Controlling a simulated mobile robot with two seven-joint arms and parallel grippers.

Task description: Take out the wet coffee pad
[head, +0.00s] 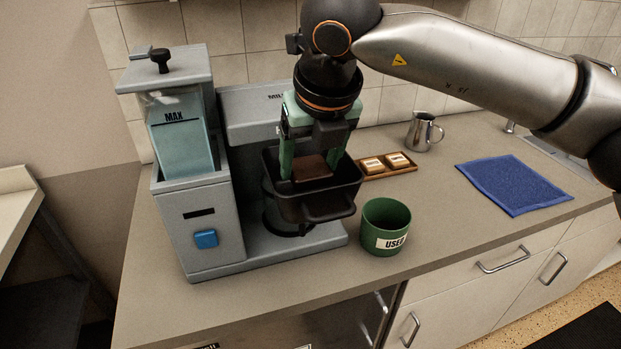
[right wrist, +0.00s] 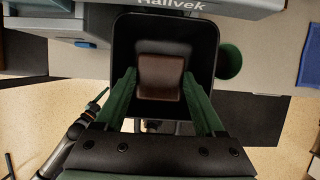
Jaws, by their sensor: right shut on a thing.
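The wet coffee pad (head: 311,169) is a dark brown square piece inside the black open pad holder (head: 329,209) of the coffee machine (head: 265,103). My right gripper (head: 310,174) reaches down into the holder from above, its green fingers on either side of the pad and shut on it. In the right wrist view the brown pad (right wrist: 161,77) shows between the two green fingers, within the holder's black walls. A green cup labelled "USED" (head: 378,222) stands on the counter just right of the holder.
A wooden tray (head: 392,174) with two pale pads lies behind the green cup. A steel jug (head: 420,132) stands further back, and a blue cloth (head: 512,184) lies to the right. The counter's front right is clear. The machine's water tank (head: 182,142) rises at left.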

